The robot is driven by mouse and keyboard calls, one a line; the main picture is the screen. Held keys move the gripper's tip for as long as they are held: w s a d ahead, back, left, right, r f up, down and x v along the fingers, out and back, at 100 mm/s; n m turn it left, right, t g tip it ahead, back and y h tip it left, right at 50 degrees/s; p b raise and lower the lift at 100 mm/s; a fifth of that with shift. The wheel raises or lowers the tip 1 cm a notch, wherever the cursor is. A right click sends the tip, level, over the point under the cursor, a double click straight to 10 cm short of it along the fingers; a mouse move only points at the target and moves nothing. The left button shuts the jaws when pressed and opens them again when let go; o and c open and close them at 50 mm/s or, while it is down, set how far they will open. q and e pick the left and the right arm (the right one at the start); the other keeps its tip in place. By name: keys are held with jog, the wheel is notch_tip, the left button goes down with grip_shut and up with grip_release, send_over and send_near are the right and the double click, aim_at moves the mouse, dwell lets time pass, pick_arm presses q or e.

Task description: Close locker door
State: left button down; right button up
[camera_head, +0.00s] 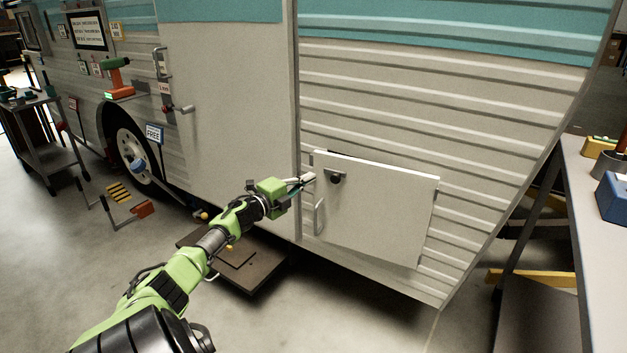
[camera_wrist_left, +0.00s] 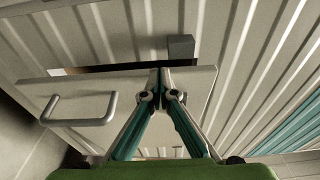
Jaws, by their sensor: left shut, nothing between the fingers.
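The white locker door (camera_head: 390,215) is low on the camper's ribbed side wall. A narrow dark gap shows along its top left edge, so it looks slightly ajar. It has a black latch (camera_head: 336,178) and a metal handle (camera_head: 319,216) at its left side. My left gripper (camera_head: 309,179) is shut and empty at the door's upper left edge, by the latch. In the left wrist view, its fingertips (camera_wrist_left: 161,72) meet at the edge of the door panel (camera_wrist_left: 130,88), with the handle (camera_wrist_left: 80,110) to the left. I cannot tell whether they touch. My right gripper is not in view.
A workbench (camera_head: 590,210) stands at the right. A cart (camera_head: 45,140) stands at the far left, near the camper wheel (camera_head: 135,155). The floor in front of the door is clear.

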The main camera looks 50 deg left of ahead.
pick_arm(q)
jog(key=shift+w+a, duration=0.3)
jog(key=shift+w, duration=0.2)
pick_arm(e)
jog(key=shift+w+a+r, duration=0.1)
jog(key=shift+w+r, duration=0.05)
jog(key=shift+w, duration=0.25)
pick_arm(q)
jog(key=shift+s, duration=0.15)
